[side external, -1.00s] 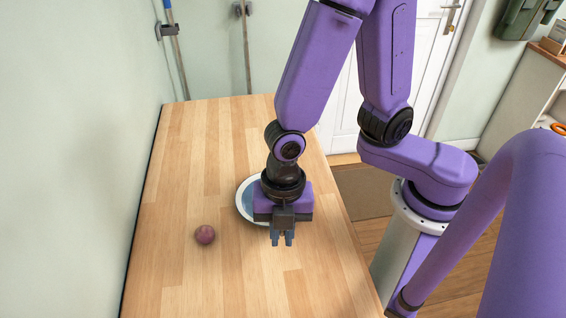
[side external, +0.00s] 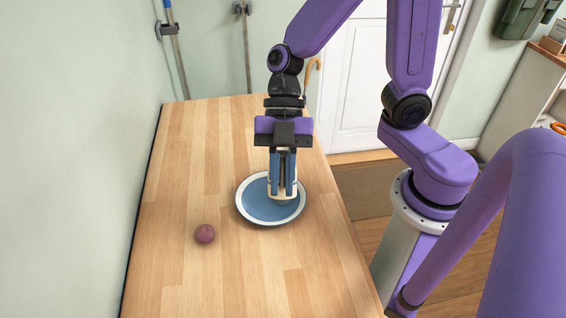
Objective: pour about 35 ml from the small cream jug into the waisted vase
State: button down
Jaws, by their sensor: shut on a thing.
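The small cream jug (side external: 283,199) shows only in part, as pale edges around and below my fingers. My gripper (side external: 283,188) points down and is shut on it. The jug looks upright, over the right part of a blue plate with a white rim (side external: 246,210). I cannot tell whether it touches the plate or hangs just above it. My fingers hide most of the jug, and its contents cannot be seen. I see no waisted vase in this view.
A dark reddish ball (side external: 205,234) lies on the wooden table (side external: 190,280), left of and nearer than the plate. A pale wall (side external: 70,160) runs along the left edge. A white door (side external: 350,100) stands behind.

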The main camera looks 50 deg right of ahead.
aim_at(282, 156)
jog(key=shift+w+d+r+g+y, duration=0.2)
jog(key=shift+d+r+g+y, duration=0.1)
jog(key=shift+r+y, duration=0.15)
jog(key=shift+w+d+r+y, duration=0.1)
jog(key=shift+r+y, duration=0.15)
jog(key=shift+r, duration=0.1)
jog(key=shift+w+d+g+y, duration=0.15)
jog(key=shift+d+g+y, duration=0.1)
jog(key=shift+g+y, duration=0.4)
dwell(0.5)
jog(key=shift+w+d+r+g+y+p, duration=0.15)
jog(key=shift+r+g+y, duration=0.15)
jog(key=shift+y, duration=0.1)
jog(key=shift+w+d+r+g+y+p, duration=0.1)
jog(key=shift+d+r+g+y+p, duration=0.05)
jog(key=shift+r+y, duration=0.2)
jog(key=shift+w+f+g+y+p, duration=0.1)
jog(key=shift+g+y+p, duration=0.2)
jog(key=shift+y, duration=0.1)
dwell(1.2)
jog(key=shift+d+f+y+p, duration=0.1)
jog(key=shift+d+y+p, duration=0.15)
jog(key=shift+y+p, duration=0.05)
dwell(0.5)
jog(key=shift+w+d+r+g+y, duration=0.2)
jog(key=shift+g+y, duration=0.2)
dwell(0.3)
